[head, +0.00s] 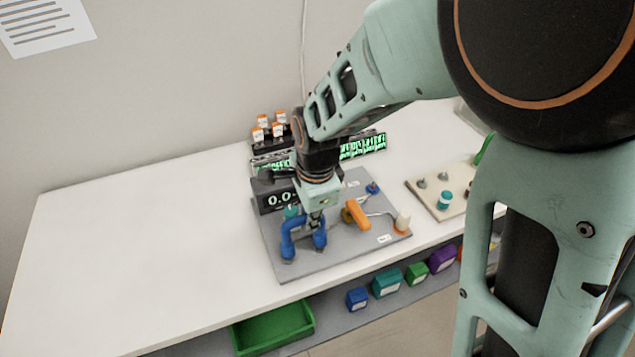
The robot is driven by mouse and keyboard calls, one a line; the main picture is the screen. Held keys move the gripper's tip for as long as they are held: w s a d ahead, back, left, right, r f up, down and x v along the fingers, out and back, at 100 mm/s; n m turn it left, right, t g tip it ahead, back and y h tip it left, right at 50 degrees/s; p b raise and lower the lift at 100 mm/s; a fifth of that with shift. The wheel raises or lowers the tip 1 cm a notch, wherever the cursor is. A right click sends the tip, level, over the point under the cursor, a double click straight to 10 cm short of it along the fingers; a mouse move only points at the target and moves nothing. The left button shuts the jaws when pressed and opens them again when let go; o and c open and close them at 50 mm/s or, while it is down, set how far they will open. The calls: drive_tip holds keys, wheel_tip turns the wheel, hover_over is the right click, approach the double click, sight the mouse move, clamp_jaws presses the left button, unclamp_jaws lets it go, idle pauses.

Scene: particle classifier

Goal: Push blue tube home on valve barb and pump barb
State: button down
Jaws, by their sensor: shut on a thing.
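The blue tube (287,239) is bent like an arch near the front left of a grey plate (276,262). Its two ends point down to the plate, the left one by a small grey fitting. My gripper (316,219) comes down from above onto the tube's right leg and is shut on it. How far each end sits on its barb is too small to tell, and the barbs are hidden by the tube. An orange-handled valve (358,214) stands right of my gripper. A teal part (291,211) shows partly behind the tube.
A display box (280,198) stands behind the tube, close to my gripper. Orange-capped bottles (280,117) stand behind. A beige board (430,196) lies right. The white table (140,240) is clear at left.

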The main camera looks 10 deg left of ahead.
drive_tip(key=shift+f, duration=0.35)
drive_tip(key=shift+s+f+b, duration=0.1)
drive_tip(key=shift+f+b, duration=0.25)
drive_tip(key=shift+b, duration=0.05)
drive_tip(key=c, duration=1.8)
unclamp_jaws()
drive_tip(key=v, duration=1.2)
drive_tip(key=shift+r, duration=0.15)
drive_tip(key=shift+d, duration=0.1)
